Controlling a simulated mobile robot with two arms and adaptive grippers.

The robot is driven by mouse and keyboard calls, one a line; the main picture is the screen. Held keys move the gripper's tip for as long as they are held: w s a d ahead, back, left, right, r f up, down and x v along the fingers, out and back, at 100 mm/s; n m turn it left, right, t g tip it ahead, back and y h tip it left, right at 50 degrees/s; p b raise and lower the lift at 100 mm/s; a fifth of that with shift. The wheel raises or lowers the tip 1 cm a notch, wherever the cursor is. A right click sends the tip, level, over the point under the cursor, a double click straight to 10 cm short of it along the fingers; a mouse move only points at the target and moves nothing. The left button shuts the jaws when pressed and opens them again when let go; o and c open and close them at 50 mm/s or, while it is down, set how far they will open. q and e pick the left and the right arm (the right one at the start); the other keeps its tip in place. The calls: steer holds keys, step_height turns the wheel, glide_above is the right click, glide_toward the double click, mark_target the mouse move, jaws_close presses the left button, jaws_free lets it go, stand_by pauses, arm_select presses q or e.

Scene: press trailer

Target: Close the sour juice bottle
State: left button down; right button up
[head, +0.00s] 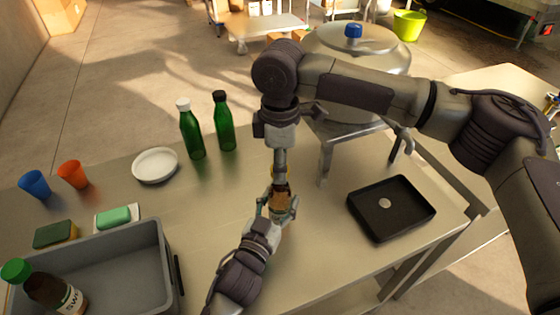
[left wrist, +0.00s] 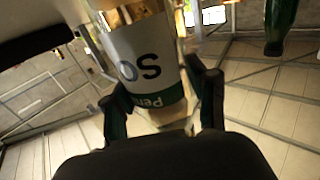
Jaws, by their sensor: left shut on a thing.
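The sour juice bottle (head: 281,197) is a small amber bottle above the middle of the table. In the left wrist view its white label (left wrist: 142,62) shows "SO" over a green band. My left gripper (head: 278,208) is shut around its body; its fingers also stand either side of the label in the left wrist view (left wrist: 162,105). My right gripper (head: 279,168) points straight down at the top of the bottle. A bit of yellow shows beside its tips. The bottle's mouth is hidden, and I cannot tell whether the right fingers hold a cap.
A grey crate (head: 164,240) at lower left holds a green-capped bottle (head: 52,290). Green bottles (head: 192,135), a white plate (head: 155,165), cups (head: 72,174) and sponges (head: 115,217) stand left. A black tray (head: 365,216) lies right. A metal press (head: 385,50) stands behind.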

jaws_close()
steer(key=o, duration=0.6)
jaws_free()
step_height(320, 180, up, 12)
steer(key=shift+r, duration=0.1)
arm_select(q)
steer(key=shift+c, duration=1.2)
jaws_free()
